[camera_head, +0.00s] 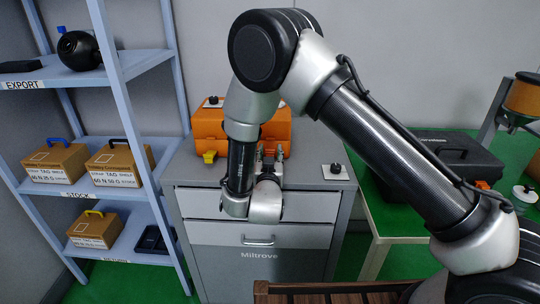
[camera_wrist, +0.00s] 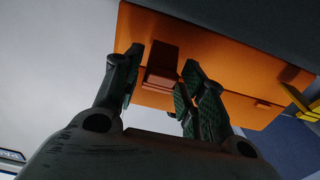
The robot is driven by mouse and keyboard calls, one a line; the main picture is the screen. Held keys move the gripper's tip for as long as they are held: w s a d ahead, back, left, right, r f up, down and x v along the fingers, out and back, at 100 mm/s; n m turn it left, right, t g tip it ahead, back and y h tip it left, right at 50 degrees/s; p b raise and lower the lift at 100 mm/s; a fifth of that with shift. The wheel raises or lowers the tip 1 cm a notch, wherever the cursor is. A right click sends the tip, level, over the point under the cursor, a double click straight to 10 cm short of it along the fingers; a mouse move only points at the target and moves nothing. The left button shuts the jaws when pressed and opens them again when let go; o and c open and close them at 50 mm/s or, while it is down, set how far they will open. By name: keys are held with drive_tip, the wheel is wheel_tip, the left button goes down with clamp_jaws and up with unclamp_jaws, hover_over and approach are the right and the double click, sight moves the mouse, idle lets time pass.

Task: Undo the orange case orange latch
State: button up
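The orange case (camera_head: 208,126) sits on top of a grey drawer cabinet. In the wrist view, its orange face (camera_wrist: 222,60) fills the upper right. The orange latch (camera_wrist: 162,75) shows there as a darker orange block standing out from the face; in the head view, my arm and gripper hide it. My gripper (camera_head: 270,152) is at the front of the case. In the wrist view, my gripper (camera_wrist: 164,60) is open, with one finger on each side of the latch. A narrow gap shows on the left; contact on the right cannot be told. A yellow latch (camera_head: 209,156) is on the case's left front; it also shows at the wrist view's right edge (camera_wrist: 300,101).
The cabinet (camera_head: 260,233) has closed drawers. A white card (camera_head: 334,171) with a small knob lies right of the case. A blue-grey shelf (camera_head: 115,104) with boxes stands left. A black case (camera_head: 440,152) lies on the green table (camera_head: 388,217) at right.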

drive_tip(key=c, duration=0.6)
drive_tip(key=shift+s+f+t, duration=0.15)
drive_tip(key=shift+f+t, duration=0.2)
drive_tip(key=shift+t, duration=0.45)
drive_tip(key=o, duration=0.9)
drive_tip(key=s, duration=0.4)
drive_tip(key=s+f, duration=0.1)
drive_tip(key=s, duration=0.7)
drive_tip(key=shift+a+f, duration=0.2)
drive_tip(key=shift+f, duration=0.1)
drive_tip(key=shift+w, duration=0.15)
